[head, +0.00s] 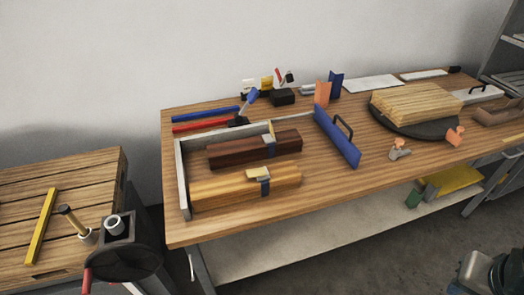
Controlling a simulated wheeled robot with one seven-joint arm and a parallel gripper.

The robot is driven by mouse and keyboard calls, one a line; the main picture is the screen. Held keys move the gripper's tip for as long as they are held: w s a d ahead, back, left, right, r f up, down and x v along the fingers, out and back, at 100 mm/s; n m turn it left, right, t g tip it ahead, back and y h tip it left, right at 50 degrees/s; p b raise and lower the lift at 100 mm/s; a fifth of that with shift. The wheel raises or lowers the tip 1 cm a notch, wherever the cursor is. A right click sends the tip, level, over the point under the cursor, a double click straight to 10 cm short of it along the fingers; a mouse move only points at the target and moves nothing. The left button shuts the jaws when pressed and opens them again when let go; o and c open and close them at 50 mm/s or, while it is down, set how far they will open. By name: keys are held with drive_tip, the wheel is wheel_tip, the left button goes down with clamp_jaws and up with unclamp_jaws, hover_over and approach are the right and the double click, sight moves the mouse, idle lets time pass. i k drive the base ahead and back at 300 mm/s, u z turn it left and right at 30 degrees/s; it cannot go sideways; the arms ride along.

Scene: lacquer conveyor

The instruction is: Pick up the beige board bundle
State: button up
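A pale beige stack of boards (418,103) lies flat on a round black plate (388,125) at the right of the long wooden workbench. A second light, yellow-tan board bundle (220,190) with a dark blue strap lies in a shallow grey-walled tray (182,180) at the bench's left. A dark red-brown bundle (235,150) with a similar strap lies behind it in the tray. I cannot tell for certain which light bundle the task names. My gripper's fingers are not visible.
A blue board with a black handle (337,138) stands at the tray's right end. Orange-tipped clamps (400,148) sit in front of the round plate. Blue and red bars (205,114) lie behind the tray. A lower slatted table (80,190) stands left.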

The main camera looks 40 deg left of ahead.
sight(205, 195)
drive_tip(key=u, duration=1)
drive_tip(key=i, duration=0.95)
drive_tip(key=u, duration=0.9)
